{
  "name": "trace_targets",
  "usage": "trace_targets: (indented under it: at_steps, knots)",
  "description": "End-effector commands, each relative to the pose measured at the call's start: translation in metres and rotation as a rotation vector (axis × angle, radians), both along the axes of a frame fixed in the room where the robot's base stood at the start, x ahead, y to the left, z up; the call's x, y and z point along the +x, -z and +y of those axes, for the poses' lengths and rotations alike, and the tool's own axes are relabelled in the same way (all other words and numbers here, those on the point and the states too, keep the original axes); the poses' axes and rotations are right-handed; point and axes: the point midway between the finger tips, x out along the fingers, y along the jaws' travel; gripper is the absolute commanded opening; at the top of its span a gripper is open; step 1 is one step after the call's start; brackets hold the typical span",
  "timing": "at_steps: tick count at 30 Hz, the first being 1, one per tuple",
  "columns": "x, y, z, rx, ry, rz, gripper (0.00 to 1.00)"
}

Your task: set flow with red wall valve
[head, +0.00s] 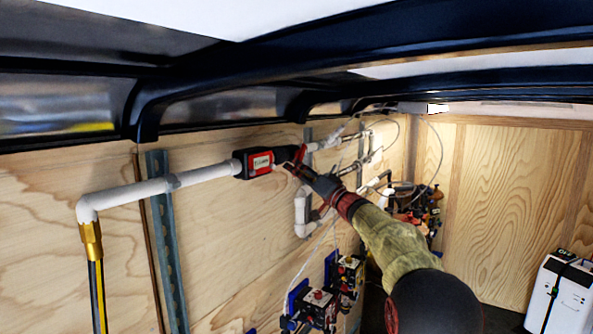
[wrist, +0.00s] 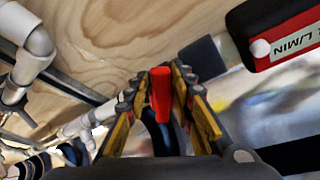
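The red valve handle (wrist: 160,95) stands between my gripper's two fingers in the wrist view. My gripper (wrist: 161,82) has its fingertips close on either side of it; I cannot tell whether they press on it. In the head view the red handle (head: 301,153) shows at the right end of the flow meter, with my gripper (head: 296,168) at it. The red and black flow meter (head: 257,163) sits in the white pipe on the wooden wall. Its red face, marked L/MIN (wrist: 290,30), shows at the upper right of the wrist view. Its reading is not legible.
White pipe (head: 150,190) runs left from the meter to a brass fitting (head: 91,240). More white pipe (head: 301,210) lies behind my gripper. Blue-backed filter units (head: 318,303) hang below. A white box (head: 562,290) stands at the right. Dark roof beams cross above.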

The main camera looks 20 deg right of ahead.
Motion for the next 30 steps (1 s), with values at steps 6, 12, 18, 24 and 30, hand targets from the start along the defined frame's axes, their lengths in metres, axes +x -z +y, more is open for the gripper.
trace_targets:
  at_steps: [6, 12, 18, 24, 30]
  knots:
    - [-0.014, 0.003, -0.006, 0.0, 0.001, -0.001, 0.24]
    - [-0.048, 0.017, -0.022, 0.0, 0.003, 0.001, 0.24]
    - [-0.081, 0.03, -0.036, 0.001, 0.003, 0.002, 0.24]
    - [-0.1, 0.037, -0.044, -0.001, 0.002, 0.001, 0.24]
    - [-0.104, 0.039, -0.045, 0.0, -0.001, 0.001, 0.24]
